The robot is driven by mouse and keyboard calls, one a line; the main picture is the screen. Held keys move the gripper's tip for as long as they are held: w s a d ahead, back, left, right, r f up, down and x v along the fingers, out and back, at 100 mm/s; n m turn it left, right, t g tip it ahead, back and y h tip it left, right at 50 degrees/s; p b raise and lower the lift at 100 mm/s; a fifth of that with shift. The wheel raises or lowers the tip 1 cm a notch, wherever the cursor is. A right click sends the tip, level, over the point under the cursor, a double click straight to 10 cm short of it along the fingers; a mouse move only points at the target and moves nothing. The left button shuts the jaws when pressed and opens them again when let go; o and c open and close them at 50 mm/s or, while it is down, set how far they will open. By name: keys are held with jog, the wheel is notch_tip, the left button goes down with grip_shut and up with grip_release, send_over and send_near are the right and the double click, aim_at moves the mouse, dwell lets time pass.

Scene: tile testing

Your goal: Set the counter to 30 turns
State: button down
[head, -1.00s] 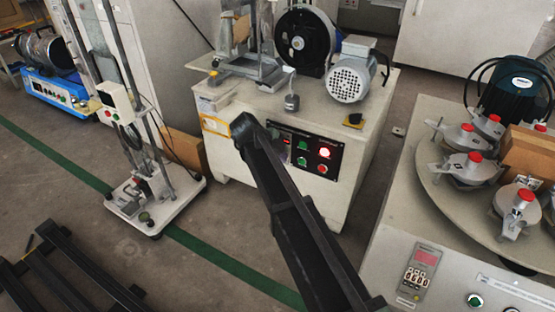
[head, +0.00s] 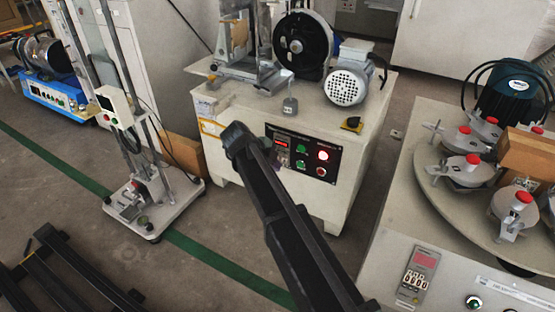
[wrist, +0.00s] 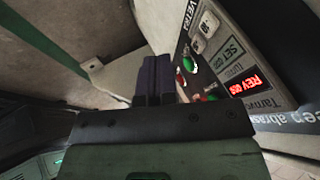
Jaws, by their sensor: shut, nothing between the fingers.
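The control panel (head: 303,152) is on the front of the white machine in the middle. Its small red-lit counter display (head: 282,143) is at the panel's left end. In the wrist view the counter display (wrist: 246,87) shows red "REV" characters, with a "SET" label (wrist: 233,48) above it; the digits are hard to read. A green button (wrist: 190,63) sits left of it. My gripper (wrist: 155,68) is shut and empty, its dark fingers together to the left of the panel.
At right, another cabinet has a round table (head: 435,195) with red-knobbed clamps and its own red display (head: 426,259) with thumbwheels. A motor (head: 347,86) sits on the middle machine. A tall stand (head: 150,205) is at left. Floor between them is open.

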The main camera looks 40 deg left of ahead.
jog(key=p+v, duration=0.6)
jog(key=v, duration=0.4)
jog(key=shift+s+d, duration=0.15)
